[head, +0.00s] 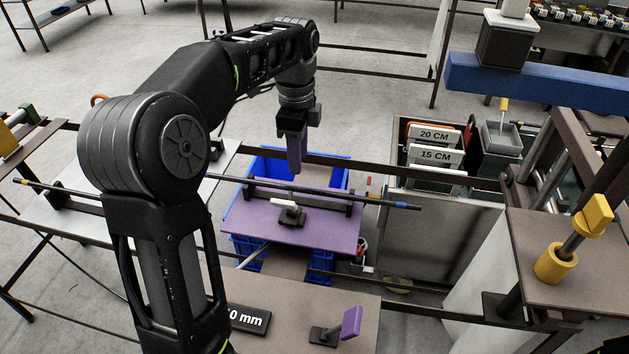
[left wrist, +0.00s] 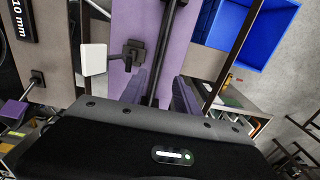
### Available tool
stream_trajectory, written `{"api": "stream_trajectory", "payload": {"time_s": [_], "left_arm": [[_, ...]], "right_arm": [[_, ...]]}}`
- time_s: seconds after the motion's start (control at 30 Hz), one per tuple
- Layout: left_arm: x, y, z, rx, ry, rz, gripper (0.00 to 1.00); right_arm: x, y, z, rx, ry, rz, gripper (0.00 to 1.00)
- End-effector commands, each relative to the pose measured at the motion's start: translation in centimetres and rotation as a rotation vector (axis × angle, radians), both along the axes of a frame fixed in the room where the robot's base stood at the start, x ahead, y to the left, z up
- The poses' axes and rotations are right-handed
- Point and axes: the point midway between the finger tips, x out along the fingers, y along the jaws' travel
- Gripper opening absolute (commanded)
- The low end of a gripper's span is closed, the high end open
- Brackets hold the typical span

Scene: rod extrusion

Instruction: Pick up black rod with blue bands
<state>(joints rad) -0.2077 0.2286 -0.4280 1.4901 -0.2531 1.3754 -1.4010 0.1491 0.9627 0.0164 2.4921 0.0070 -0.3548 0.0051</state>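The black rod with blue bands (head: 375,202) lies across the dark supports of a purple board (head: 332,232); a blue band shows near its right end. Its left part passes behind my arm. My left gripper (head: 295,168) points down over the board, with its fingertips just above or behind the rod. In the left wrist view the rod (left wrist: 165,50) runs between the two purple fingers of the left gripper (left wrist: 160,92), which stand apart with gaps on both sides. The left gripper is open and empty. My right gripper is out of view.
A blue crate (head: 268,166) stands under and behind the board. A clamp with a white handle (head: 282,205) sits on the board close to the rod. Another dark rod (head: 45,186) lies on the left table. Bins with 20 CM and 15 CM signs (head: 434,135) stand right.

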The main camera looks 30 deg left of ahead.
Motion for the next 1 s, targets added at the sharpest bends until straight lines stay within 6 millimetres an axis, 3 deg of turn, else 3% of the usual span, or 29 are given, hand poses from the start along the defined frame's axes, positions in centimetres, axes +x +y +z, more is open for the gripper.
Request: {"api": "stream_trajectory", "payload": {"time_s": [0.23, 0.5, 0.83, 1.0], "left_arm": [[0.0, 0.0, -0.3, -0.001, 0.002, 0.0, 0.38], [0.0, 0.0, -2.6, 0.0, 0.001, 0.0, 0.38], [0.0, 0.0, -2.9, 0.0, 0.001, 0.0, 0.38], [-0.1, 0.0, -4.8, 0.0, 0.004, -0.001, 0.38]], "right_arm": [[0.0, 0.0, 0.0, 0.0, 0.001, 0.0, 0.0], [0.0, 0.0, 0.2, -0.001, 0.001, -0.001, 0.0], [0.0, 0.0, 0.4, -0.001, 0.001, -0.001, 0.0], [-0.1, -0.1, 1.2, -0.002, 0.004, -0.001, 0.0]]}}
